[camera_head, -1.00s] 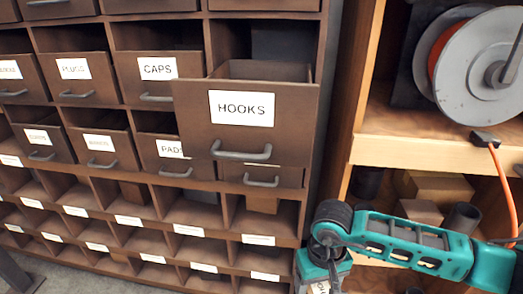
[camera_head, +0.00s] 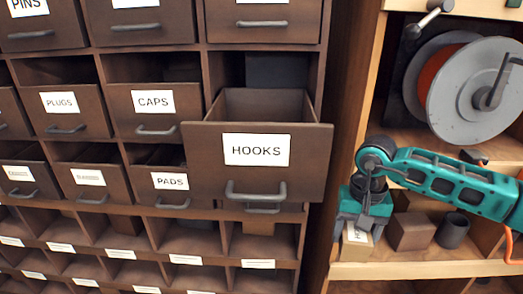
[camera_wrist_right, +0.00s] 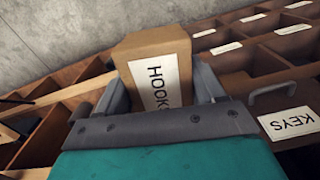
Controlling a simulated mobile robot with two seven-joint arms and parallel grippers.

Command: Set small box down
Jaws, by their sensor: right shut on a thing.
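The small box (camera_head: 357,236) is light brown with a white label. In the right wrist view the small box (camera_wrist_right: 143,46) shows its label, which reads HOOKS. My right gripper (camera_head: 356,240) is shut on it, with a finger on each side in the wrist view (camera_wrist_right: 160,84). The gripper points down and holds the box in front of the wooden shelf unit at the right of the head view. Whether the box touches anything below cannot be told. The HOOKS drawer (camera_head: 200,165) is pulled out of the cabinet, left of the gripper; its floor is hidden. My left gripper is out of view.
A wooden shelf (camera_head: 420,270) holds a brown block (camera_head: 410,232) and a dark cylinder (camera_head: 453,231). A cable reel (camera_head: 470,92) stands above. Cabinet drawers and open bins fill the left. A KEYS drawer label (camera_wrist_right: 286,122) shows in the wrist view.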

